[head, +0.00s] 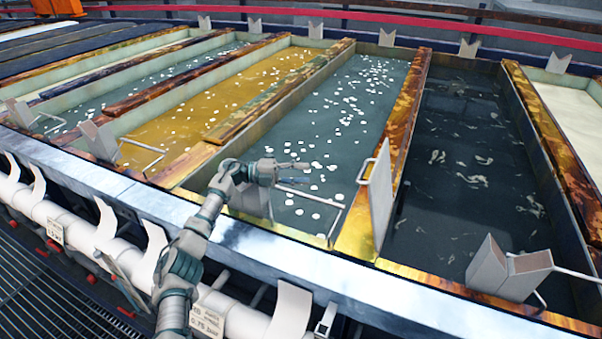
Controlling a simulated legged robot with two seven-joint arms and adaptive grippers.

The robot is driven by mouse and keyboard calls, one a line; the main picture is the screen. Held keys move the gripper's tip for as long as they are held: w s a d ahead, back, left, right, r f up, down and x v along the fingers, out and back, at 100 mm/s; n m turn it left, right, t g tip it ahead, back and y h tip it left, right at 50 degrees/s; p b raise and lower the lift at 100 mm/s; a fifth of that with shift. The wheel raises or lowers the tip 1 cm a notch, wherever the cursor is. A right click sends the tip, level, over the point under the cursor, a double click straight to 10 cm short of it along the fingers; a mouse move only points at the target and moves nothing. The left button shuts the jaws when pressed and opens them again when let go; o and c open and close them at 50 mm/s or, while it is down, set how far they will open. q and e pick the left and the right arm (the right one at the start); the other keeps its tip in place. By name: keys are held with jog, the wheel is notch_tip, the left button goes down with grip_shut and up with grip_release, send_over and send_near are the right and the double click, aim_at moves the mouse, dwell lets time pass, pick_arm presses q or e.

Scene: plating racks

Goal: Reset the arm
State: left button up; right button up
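My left arm rises from the bottom of the head view, over the front edge of the tanks. Its gripper (299,173) points right, over the near end of a grey-green tank (352,98) with white flecks on its liquid. The two fingers look spread, with nothing seen between them. A thin metal handle (318,197) with a grey block (248,199) shows just below the gripper; the arm partly hides the block. I cannot tell whether gripper and handle touch. My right gripper is not in view.
A yellow tank (235,88) lies left and a dark tank (465,170) right. An upright grey plate (381,195) stands right of the gripper. A grey block with a handle (508,270) sits at lower right. The metal front ledge (270,253) and white pipe (90,243) run below.

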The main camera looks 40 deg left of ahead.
pick_arm(q)
jog(key=shift+f, duration=0.5)
jog(key=shift+r, duration=0.1)
